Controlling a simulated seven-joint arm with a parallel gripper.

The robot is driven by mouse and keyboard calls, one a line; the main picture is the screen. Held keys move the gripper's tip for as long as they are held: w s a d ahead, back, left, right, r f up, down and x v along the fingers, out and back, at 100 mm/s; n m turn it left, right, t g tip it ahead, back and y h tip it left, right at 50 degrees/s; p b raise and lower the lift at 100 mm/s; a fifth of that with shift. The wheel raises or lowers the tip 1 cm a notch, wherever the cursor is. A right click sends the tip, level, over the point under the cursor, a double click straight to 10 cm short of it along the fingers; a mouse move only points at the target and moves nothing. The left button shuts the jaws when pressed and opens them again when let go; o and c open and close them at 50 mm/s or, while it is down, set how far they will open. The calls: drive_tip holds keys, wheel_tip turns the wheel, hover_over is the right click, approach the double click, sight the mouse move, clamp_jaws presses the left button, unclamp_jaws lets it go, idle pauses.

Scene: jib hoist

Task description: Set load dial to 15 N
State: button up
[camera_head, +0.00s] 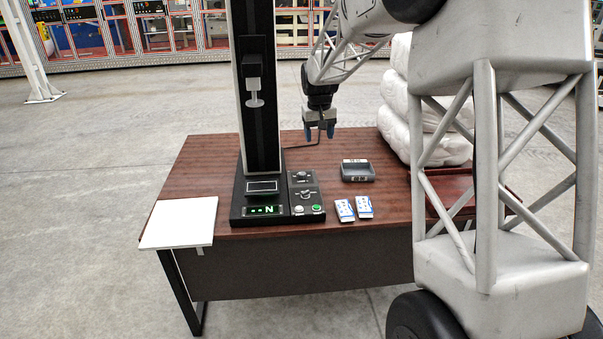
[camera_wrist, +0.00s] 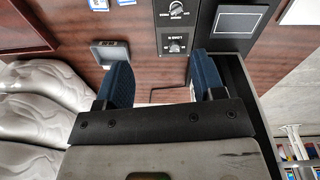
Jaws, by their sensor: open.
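A black test stand (camera_head: 262,215) with a tall column stands on the brown table. Its control panel carries two dark dials, one farther back (camera_head: 301,177) and one nearer the front (camera_head: 306,193). Both also show in the wrist view, one at the top edge (camera_wrist: 176,11) and one below it (camera_wrist: 175,46). Their labels and settings are too small to read surely. The green display (camera_head: 264,209) shows dashes and an N. My gripper (camera_head: 319,134) is open and empty, pointing down above the table behind and right of the panel. Its blue fingers (camera_wrist: 162,78) are apart from the dials.
A white button (camera_head: 299,209) and a green button (camera_head: 317,208) sit at the panel's front. White sacks (camera_head: 395,110) are stacked at the right. A white sheet (camera_head: 180,222) lies at the left corner.

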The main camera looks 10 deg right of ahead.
drive_tip(key=w+a+f, duration=0.2)
drive_tip(key=w+f, duration=0.6)
drive_tip(key=w, duration=0.3)
approach(302, 173)
drive_tip(key=shift+f+n+g, duration=0.4)
drive_tip(key=shift+w+a+f, duration=0.1)
drive_tip(key=shift+w+f, duration=0.15)
drive_tip(key=shift+f, duration=0.1)
drive_tip(key=shift+f, duration=0.1)
drive_tip(key=shift+d+f, duration=0.2)
drive_tip(key=shift+f, duration=3.6)
drive_tip(key=c, duration=0.9)
drive_tip(key=shift+c, duration=0.2)
